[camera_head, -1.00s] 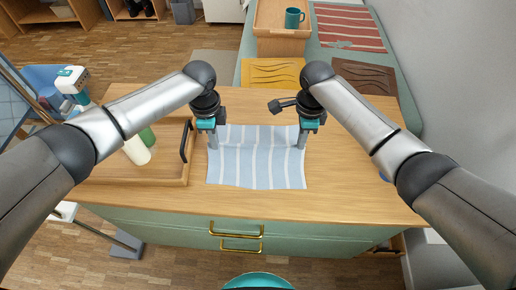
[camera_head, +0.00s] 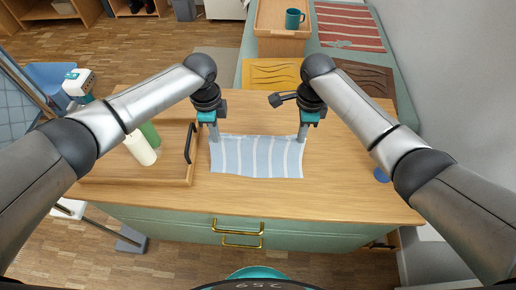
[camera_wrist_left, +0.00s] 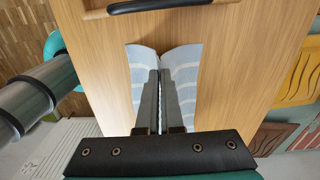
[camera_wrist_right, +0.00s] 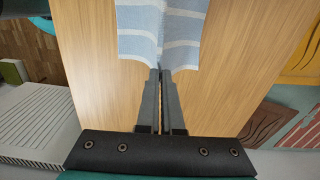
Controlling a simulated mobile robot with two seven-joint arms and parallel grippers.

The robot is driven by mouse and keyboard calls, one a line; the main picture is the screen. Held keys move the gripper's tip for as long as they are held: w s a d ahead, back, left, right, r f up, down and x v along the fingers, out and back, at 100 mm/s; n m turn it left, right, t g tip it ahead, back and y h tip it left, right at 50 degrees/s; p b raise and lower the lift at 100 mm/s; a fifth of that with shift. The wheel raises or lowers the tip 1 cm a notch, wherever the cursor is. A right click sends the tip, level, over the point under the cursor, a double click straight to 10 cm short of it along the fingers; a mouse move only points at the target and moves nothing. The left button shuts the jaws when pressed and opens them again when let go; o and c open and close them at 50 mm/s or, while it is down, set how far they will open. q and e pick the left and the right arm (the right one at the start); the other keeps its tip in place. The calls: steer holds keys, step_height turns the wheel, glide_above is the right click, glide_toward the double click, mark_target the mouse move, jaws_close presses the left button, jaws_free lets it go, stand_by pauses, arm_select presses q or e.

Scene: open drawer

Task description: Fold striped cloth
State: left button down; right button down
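The striped cloth (camera_head: 257,158), light blue with white stripes, lies on the wooden countertop (camera_head: 330,190). My left gripper (camera_head: 214,138) is at its far left corner, shut on the cloth's edge. My right gripper (camera_head: 302,137) is at its far right corner, also shut on the edge. In the left wrist view the cloth (camera_wrist_left: 190,70) is pinched between the fingers and bulges on both sides. In the right wrist view the cloth (camera_wrist_right: 165,30) is gathered at the fingertips. The near edge rests on the counter.
A wooden tray (camera_head: 150,180) with a black handle, holding a white bottle (camera_head: 140,148) and a green one (camera_head: 150,134), stands left of the cloth. A blue round object (camera_head: 381,175) lies at the right. The counter in front of the cloth is clear.

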step_height(320, 180, up, 9)
steer(key=p, duration=0.8)
steer(key=shift+a, duration=0.15)
steer(key=shift+w, duration=0.1)
